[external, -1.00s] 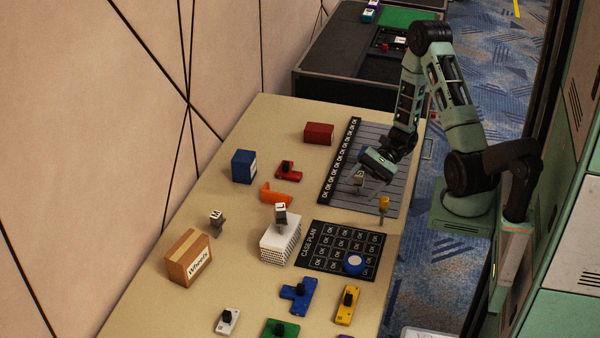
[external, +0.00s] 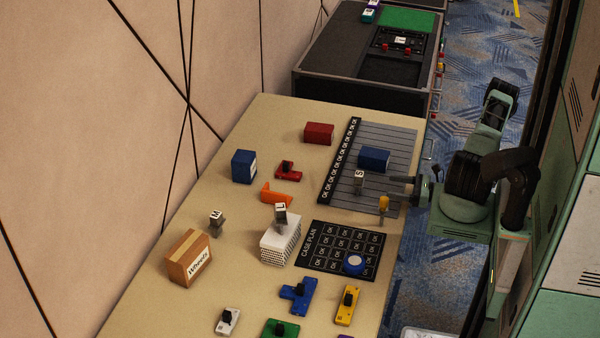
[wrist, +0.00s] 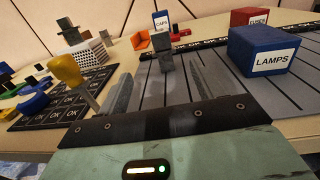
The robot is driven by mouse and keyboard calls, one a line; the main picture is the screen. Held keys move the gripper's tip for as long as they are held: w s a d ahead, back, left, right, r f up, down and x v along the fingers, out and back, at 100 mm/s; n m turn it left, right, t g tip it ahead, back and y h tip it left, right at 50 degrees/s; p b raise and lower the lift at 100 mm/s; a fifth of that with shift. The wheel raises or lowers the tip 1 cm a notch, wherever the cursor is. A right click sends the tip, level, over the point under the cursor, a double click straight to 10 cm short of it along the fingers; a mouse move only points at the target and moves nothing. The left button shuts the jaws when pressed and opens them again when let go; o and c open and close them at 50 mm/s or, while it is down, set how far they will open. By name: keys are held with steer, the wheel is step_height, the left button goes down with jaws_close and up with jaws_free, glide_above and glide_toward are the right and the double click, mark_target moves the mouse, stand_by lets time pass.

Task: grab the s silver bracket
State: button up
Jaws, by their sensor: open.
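The silver S bracket (external: 359,183) stands upright on the grey slatted mat, with a white S label on top. In the wrist view the silver bracket (wrist: 163,55) is straight ahead, between the lines of the two fingers and beyond their tips. My gripper (external: 393,192) is low at the mat's right edge, pointing left toward the bracket and apart from it. In the wrist view my gripper (wrist: 160,82) is open, with nothing between its fingers.
A blue LAMPS box (external: 374,158) stands just behind the bracket, to its right in the wrist view (wrist: 262,48). A yellow-topped post (external: 383,206) stands close to my gripper, left of the fingers in the wrist view (wrist: 66,70). Other silver brackets stand further left (external: 216,224).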

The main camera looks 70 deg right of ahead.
mark_target(363, 181)
steer(key=w, duration=0.5)
steer(key=w+p, duration=0.1)
steer(key=w, duration=0.2)
steer(key=shift+a, duration=0.25)
steer(key=shift+w+d+f+p, duration=0.1)
steer(key=shift+w+p, duration=0.35)
steer(key=shift+w, duration=2.7)
